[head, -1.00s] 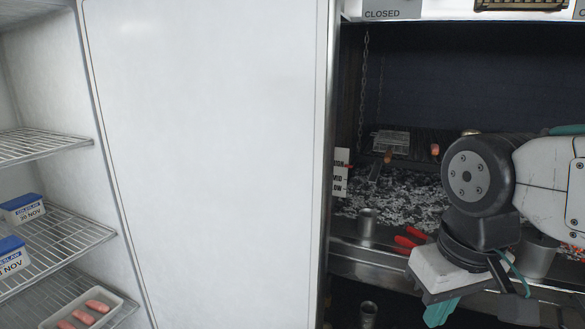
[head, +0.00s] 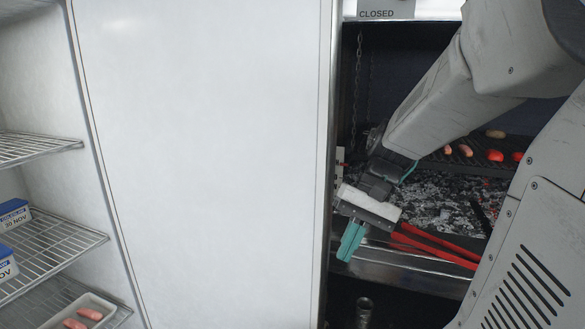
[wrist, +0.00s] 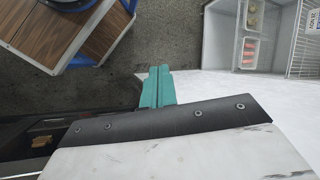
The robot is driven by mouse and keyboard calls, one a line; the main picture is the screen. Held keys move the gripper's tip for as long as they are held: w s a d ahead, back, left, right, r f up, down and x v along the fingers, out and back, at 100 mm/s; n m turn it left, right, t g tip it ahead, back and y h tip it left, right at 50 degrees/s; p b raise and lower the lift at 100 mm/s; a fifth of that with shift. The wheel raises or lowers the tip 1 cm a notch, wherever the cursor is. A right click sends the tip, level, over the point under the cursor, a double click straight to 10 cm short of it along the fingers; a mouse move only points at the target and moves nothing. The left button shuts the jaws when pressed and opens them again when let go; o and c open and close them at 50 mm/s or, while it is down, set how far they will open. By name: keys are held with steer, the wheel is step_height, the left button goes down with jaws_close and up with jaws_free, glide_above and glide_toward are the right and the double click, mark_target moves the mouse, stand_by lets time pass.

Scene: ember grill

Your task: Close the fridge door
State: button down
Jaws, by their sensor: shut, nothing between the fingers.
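The fridge door (head: 200,160) is a large white panel standing open in the head view, its inner face towards me. The open fridge (head: 38,190) shows to its left. My gripper (head: 351,242) has teal fingers, shut and empty, just right of the door's free edge and in front of the grill. In the wrist view the shut fingers (wrist: 157,88) lie beside the white door (wrist: 215,88), at its left. I cannot tell whether they touch it. The fridge interior (wrist: 245,50) shows there at the upper right.
Wire shelves (head: 60,245) in the fridge hold blue-lidded tubs (head: 14,214) and a tray of sausages (head: 90,312). The grill with glowing coals (head: 440,200) and red-handled tongs (head: 435,246) lies right of the door. A wooden-sided cart or box (wrist: 65,35) stands on the floor.

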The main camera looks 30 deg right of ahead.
steer(key=w+d+r+t+y, duration=0.4)
steer(key=w+d+t, duration=0.2)
steer(key=d, duration=0.4)
steer(key=w+d+r+t+y, duration=0.4)
steer(key=w+d+r+t, duration=0.1)
steer(key=d, duration=0.5)
steer(key=w+a, duration=0.3)
steer(key=a, duration=0.8)
steer(key=shift+w+a, duration=0.35)
